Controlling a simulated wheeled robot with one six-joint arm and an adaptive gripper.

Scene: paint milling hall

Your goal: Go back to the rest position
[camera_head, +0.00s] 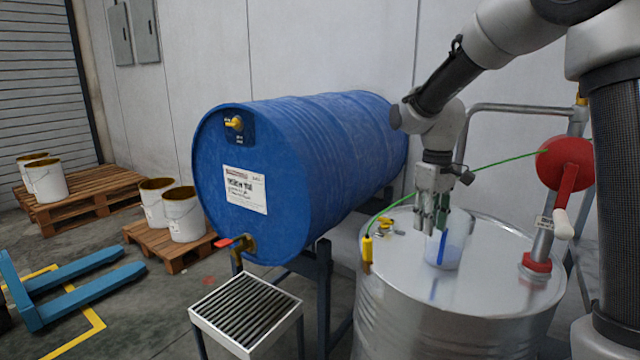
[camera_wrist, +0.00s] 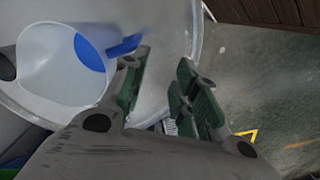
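My gripper (camera_head: 432,218) hangs pointing down over the silver steel drum (camera_head: 400,300), just beside a translucent beaker (camera_head: 452,252) that stands on its lid. In the wrist view the two green-padded fingers (camera_wrist: 160,85) are apart with nothing between them. The beaker (camera_wrist: 50,65) lies to the left of the left finger, outside the grip. Something blue shows in it or on its wall, and a blue bar sticks out at its side. Whether a finger touches the beaker I cannot tell.
A blue drum (camera_head: 300,160) lies on a stand left of my arm, above a grated tray (camera_head: 245,310). A red reel (camera_head: 566,163) with a green cable (camera_head: 500,160) stands at right. Pallets (camera_head: 85,200) with white buckets and a blue pallet jack (camera_head: 75,290) are further left.

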